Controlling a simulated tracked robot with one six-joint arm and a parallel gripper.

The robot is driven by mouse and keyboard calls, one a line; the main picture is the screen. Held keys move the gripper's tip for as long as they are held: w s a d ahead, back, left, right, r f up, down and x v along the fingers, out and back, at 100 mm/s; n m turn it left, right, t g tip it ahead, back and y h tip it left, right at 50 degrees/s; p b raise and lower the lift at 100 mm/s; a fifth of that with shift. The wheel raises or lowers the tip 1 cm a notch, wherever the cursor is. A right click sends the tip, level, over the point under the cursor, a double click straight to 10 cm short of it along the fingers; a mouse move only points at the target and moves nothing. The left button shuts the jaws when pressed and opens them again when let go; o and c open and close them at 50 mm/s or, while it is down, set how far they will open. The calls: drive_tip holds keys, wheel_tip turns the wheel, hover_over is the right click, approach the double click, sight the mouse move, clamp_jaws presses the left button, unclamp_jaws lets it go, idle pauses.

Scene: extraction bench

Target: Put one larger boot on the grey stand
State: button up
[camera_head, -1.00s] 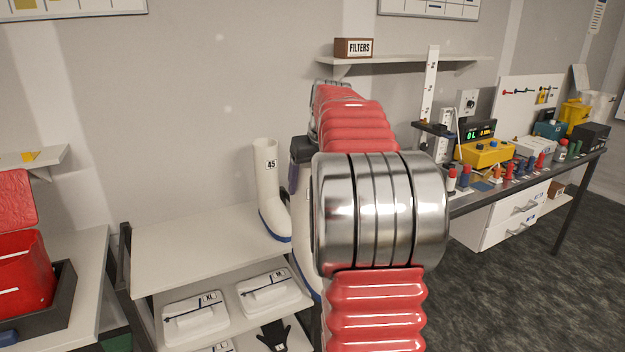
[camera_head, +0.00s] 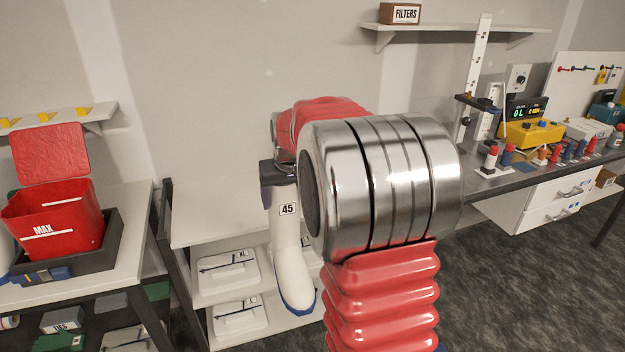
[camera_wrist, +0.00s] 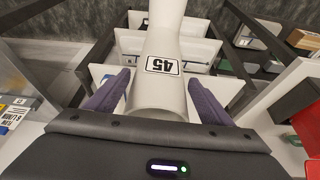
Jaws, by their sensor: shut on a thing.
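A white boot (camera_head: 288,245) with a blue sole and a "45" label hangs upright from my gripper (camera_head: 280,172), toe down and to the right, in front of the shelf rack. I cannot make out a grey stand for certain in either view.
The white shelf rack (camera_head: 195,232) holds white packs on lower shelves; the visible part of its top is bare. At left, a red open box (camera_head: 50,225) sits in a dark tray on a table. A bench (camera_head: 478,185) with instruments stands at right.

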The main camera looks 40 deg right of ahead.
drive_tip(key=a+f+n, duration=0.2)
drive_tip(key=a+f, duration=0.1)
drive_tip(key=a, duration=0.9)
drive_tip(key=a+f+n+y, duration=0.1)
drive_tip(key=a+f, duration=0.3)
drive_tip(key=a, duration=0.8)
drive_tip(key=shift+s+a+n+y, duration=0.2)
drive_tip(key=shift+s+n+y, duration=0.1)
drive_tip(key=shift+n, duration=0.2)
